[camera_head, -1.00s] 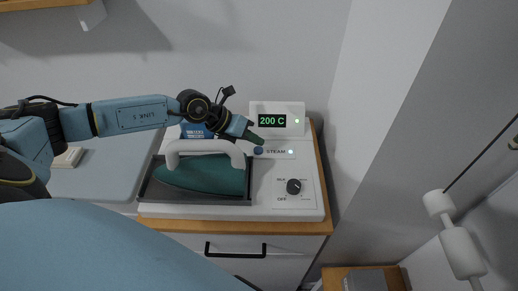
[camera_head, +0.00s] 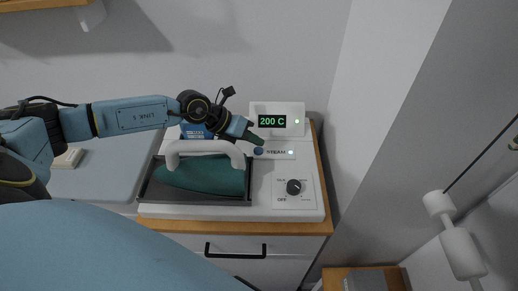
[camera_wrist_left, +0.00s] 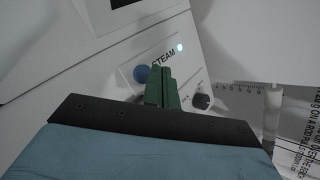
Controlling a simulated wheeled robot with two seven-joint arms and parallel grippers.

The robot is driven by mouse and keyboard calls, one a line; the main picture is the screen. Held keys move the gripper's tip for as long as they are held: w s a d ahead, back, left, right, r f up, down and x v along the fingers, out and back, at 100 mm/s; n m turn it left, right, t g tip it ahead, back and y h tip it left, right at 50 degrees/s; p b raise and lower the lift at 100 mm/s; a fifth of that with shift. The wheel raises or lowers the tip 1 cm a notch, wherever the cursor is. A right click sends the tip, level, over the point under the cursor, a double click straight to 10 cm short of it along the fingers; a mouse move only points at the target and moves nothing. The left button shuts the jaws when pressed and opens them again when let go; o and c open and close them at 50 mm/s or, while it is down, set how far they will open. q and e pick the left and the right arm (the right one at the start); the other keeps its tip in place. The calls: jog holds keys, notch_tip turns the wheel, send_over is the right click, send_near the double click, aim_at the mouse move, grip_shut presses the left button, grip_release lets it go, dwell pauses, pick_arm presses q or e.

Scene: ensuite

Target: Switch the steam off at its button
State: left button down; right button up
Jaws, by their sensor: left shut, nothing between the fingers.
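The blue round steam button (camera_head: 258,152) sits on a white panel left of the word STEAM. A small light (camera_head: 291,152) to the right of that word is lit. My left gripper (camera_head: 259,141) is shut and empty, its green fingertips just above and behind the button in the head view. In the left wrist view the shut fingers (camera_wrist_left: 162,90) are beside the button (camera_wrist_left: 141,74), and the lit light (camera_wrist_left: 180,48) shows beyond. Whether the fingertips touch the panel or button I cannot tell. My right gripper is not in view.
A teal iron with a white handle (camera_head: 205,147) rests in a dark tray (camera_head: 147,192) below my left gripper. A display (camera_head: 272,121) reads 200 C. A black knob (camera_head: 293,187) sits on the front right. A grey wall (camera_head: 385,110) stands close on the right.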

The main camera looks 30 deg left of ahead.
aim_at(254, 151)
pick_arm(q)
jog(key=shift+f, duration=0.15)
dwell(0.5)
jog(key=shift+f, duration=0.3)
jog(key=shift+f+b, duration=0.4)
jog(key=shift+f, duration=0.1)
dwell(0.6)
jog(key=shift+r+p, duration=0.95)
jog(key=shift+p, duration=0.1)
notch_tip(254, 151, up, 6)
jog(key=p, duration=0.6)
dwell(1.6)
